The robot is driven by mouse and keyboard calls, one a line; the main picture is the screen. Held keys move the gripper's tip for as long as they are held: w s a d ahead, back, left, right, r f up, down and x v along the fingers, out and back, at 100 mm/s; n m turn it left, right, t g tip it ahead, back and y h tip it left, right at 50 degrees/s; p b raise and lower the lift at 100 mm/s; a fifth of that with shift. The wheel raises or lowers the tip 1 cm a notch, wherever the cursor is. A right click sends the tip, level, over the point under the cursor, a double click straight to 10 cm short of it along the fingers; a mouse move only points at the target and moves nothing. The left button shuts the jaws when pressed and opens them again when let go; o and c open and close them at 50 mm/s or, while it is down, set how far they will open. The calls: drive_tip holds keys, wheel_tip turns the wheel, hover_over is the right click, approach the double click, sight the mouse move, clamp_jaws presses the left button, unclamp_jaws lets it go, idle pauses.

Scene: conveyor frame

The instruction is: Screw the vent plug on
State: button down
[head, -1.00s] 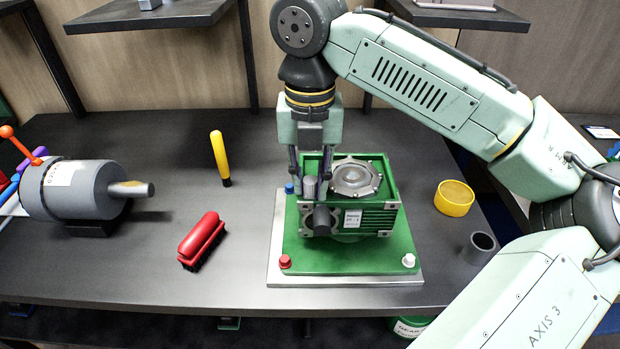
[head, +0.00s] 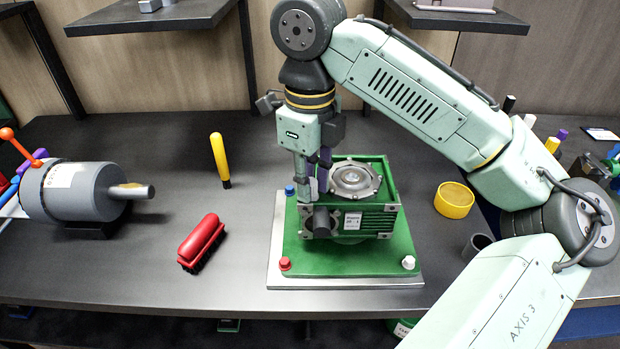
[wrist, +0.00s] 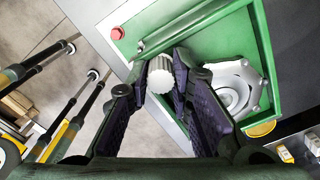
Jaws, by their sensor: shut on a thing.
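The vent plug (wrist: 160,74) is a pale grey ribbed cap in the wrist view, between my fingertips. My gripper (wrist: 161,66) is shut on it. In the head view my gripper (head: 314,184) points down at the left side of the green gearbox (head: 372,219); there the fingers mostly hide the plug. The gearbox has a round grey cover (head: 354,180) on top, just right of my fingers. It sits on a green fixture plate (head: 345,258). The port under the plug is hidden, so I cannot tell how far the plug is seated.
The fixture has red (head: 285,263), white (head: 408,262) and blue (head: 290,190) knobs. A red brush (head: 201,241), a yellow-handled tool (head: 219,157) and a grey motor (head: 85,190) lie left. A yellow ring (head: 454,200) and dark cup (head: 478,246) are right. Shelves hang behind.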

drive_tip(key=c, duration=1.6)
unclamp_jaws()
drive_tip(key=shift+r, duration=0.1)
wheel_tip(320, 180, up, 4)
drive_tip(key=p, duration=0.5)
drive_tip(key=shift+f, duration=0.45)
